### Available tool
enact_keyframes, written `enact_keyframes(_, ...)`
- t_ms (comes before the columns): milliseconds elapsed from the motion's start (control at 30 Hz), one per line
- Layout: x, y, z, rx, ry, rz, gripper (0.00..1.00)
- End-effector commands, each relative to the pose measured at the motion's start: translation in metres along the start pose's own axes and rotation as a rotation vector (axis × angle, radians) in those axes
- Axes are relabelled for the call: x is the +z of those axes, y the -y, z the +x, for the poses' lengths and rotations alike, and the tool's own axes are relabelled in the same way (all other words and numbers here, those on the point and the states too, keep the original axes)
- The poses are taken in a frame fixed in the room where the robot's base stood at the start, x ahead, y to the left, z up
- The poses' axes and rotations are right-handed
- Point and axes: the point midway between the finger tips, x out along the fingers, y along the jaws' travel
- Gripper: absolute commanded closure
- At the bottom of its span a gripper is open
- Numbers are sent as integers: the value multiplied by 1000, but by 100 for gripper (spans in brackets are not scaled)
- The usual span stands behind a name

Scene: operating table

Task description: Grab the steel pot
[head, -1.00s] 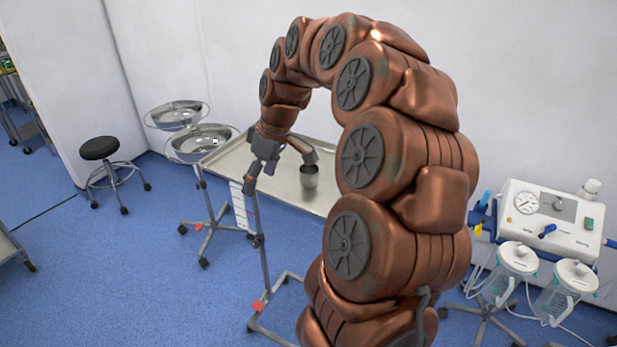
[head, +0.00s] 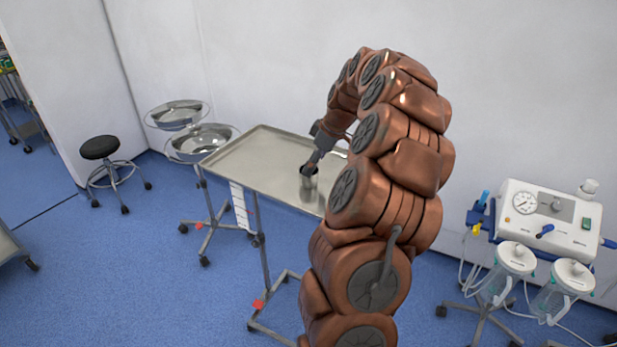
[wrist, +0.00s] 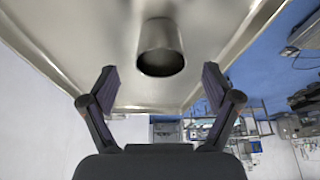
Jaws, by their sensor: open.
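The steel pot (head: 307,183) is a small grey metal cup standing on the steel tray table (head: 250,165), near its front right part. In the wrist view the pot (wrist: 160,38) shows ahead of and between my fingers, with its dark opening facing the camera. My gripper (wrist: 160,74) is open, one finger on each side, with gaps between the fingers and the pot. In the head view my gripper (head: 312,164) is just above and beside the pot, and partly covers its rim. Contact cannot be told there.
Two steel basins (head: 203,139) on a wheeled stand are left of the table. A black stool (head: 100,148) stands further left. A medical suction unit (head: 548,218) with jars is at the right. The tray's left part is clear.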

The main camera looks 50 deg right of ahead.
Motion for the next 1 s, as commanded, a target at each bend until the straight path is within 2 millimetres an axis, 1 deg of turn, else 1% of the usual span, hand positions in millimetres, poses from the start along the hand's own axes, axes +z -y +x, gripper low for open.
enact_keyframes(167, 0, 1, 13, -3, 1, 0, 12)
enact_keyframes(300, 0, 2, 34, -6, 1, 0, 12)
enact_keyframes(400, 1, 1, 44, -2, 1, 1, 12)
enact_keyframes(633, 1, 0, 47, 2, -1, 0, 12)
enact_keyframes(667, 1, 0, 47, 2, -1, 0, 14)
enact_keyframes(1000, 1, 1, 47, 1, -1, 0, 49)
